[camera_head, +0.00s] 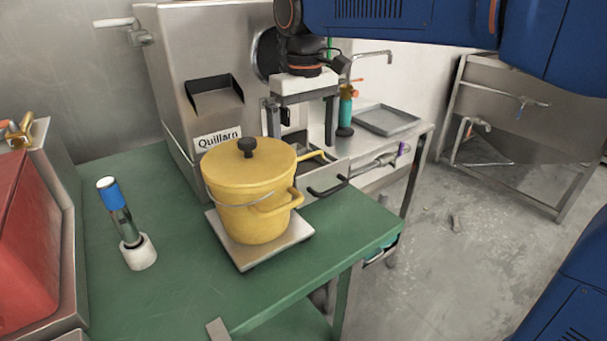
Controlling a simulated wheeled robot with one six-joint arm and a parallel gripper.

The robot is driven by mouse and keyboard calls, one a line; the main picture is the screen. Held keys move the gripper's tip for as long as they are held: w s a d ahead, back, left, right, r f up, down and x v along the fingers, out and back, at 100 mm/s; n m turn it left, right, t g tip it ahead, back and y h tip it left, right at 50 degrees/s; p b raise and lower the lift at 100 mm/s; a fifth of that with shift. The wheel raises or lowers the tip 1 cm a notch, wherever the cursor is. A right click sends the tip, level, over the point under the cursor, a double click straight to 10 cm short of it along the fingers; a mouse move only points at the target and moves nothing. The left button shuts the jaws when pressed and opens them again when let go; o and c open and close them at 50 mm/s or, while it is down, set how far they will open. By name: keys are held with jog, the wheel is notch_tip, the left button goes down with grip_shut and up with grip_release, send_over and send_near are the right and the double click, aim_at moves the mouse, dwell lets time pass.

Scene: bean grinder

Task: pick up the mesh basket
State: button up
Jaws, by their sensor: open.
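I cannot make out a mesh basket in the camera_head view. My gripper (302,140) points down with its two fingers apart and nothing seen between them. It is in front of the steel grinder (205,65) labelled "Quillarn", above and behind the right side of a yellow lidded pot (245,190). An open drawer-like steel part (335,172) with a dark handle (328,187) lies below my gripper. Its inside is mostly hidden behind the pot.
The pot stands on a flat metal plate (243,260) on the green table (180,270). Behind are a grey tray (388,119) and teal bottle (346,108). Floor at right is mostly clear.

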aim_at(303, 157)
notch_tip(303, 157, down, 4)
jog(key=shift+w+a+f, duration=0.1)
jog(key=shift+a, duration=0.05)
jog(key=c, duration=1.2)
